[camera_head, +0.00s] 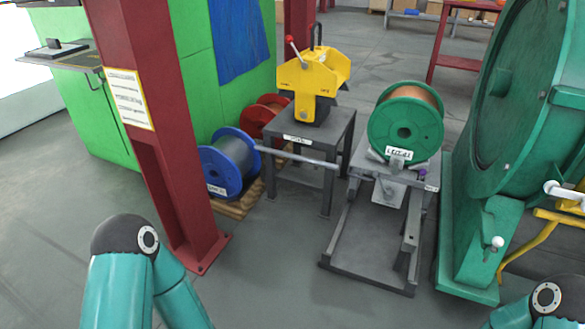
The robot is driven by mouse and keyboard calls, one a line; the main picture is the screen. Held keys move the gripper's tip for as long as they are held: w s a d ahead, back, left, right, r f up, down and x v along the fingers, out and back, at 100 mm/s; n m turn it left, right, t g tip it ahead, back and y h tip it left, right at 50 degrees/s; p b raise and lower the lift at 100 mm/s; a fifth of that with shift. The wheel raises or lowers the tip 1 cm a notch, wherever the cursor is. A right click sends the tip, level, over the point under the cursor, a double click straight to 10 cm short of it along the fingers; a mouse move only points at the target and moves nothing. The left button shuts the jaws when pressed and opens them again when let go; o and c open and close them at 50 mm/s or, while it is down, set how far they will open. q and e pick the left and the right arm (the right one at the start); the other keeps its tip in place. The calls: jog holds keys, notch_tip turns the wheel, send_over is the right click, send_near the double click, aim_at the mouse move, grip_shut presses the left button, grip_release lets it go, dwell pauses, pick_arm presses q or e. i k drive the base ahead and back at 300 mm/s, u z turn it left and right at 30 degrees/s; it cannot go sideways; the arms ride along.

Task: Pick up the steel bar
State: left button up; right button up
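A grey steel bar (297,158) shows in the head view, left of the middle. It runs nearly level, slanting slightly down to the right, across the front of a dark grey metal table (345,128). Its left end is near the blue spool (229,163) and its right end is near the table's right front side. I cannot tell what it rests on. Neither gripper is in view; only teal links of my arms show at the bottom left and bottom right.
A red column (165,120) stands at the left. A yellow machine (314,85) sits on the table. A green spool (405,130) sits on a grey stand (368,262) to its right. A large green machine (530,90) fills the right. The front floor is clear.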

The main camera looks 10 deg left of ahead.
aim_at(291, 156)
jog(key=u, duration=0.25)
jog(key=i, duration=0.65)
jog(key=u, duration=0.5)
jog(key=i, duration=0.95)
jog(key=z, duration=0.05)
